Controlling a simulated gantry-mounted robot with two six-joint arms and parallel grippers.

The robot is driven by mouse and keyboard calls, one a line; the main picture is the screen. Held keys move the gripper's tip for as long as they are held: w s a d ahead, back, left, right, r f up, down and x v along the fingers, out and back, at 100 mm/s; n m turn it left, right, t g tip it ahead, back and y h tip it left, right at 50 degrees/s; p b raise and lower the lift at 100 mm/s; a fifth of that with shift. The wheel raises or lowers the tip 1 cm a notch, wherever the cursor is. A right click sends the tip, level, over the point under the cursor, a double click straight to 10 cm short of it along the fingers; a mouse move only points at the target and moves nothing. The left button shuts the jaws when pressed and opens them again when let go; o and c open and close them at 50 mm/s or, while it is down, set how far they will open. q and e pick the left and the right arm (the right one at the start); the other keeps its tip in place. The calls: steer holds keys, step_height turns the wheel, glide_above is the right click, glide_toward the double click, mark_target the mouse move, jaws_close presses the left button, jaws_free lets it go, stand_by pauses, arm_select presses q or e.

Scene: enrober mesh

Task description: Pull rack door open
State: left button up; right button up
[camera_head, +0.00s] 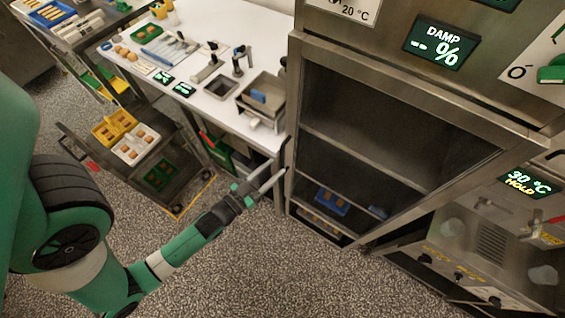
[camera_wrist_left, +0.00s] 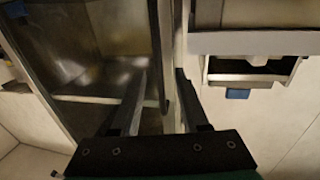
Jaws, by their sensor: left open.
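The rack door (camera_head: 525,135) is a metal-framed dark glass panel on the tall cabinet right of the middle in the head view. Shelves show through its pane. In the left wrist view the door's pane (camera_wrist_left: 105,45) fills the left side, with a dark upright bar (camera_wrist_left: 157,45) along its right edge. My left gripper (camera_head: 276,177) is at the door's left edge. Its open fingers (camera_wrist_left: 160,76) point toward the upright edge, one on each side in the picture; I cannot tell whether they touch it. My right gripper is out of view.
A white worktop (camera_head: 215,35) with tools and a metal bin (camera_head: 262,98) stands left of the cabinet. A low open cart (camera_head: 175,205) with yellow and white trays stands further left. A control panel (camera_head: 470,270) is at the lower right. Speckled floor before the door is clear.

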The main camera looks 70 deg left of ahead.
mark_target(281, 163)
arm_select(q)
steer(key=x, duration=0.4)
steer(key=shift+w, duration=0.1)
jaws_close()
stand_by(1.3)
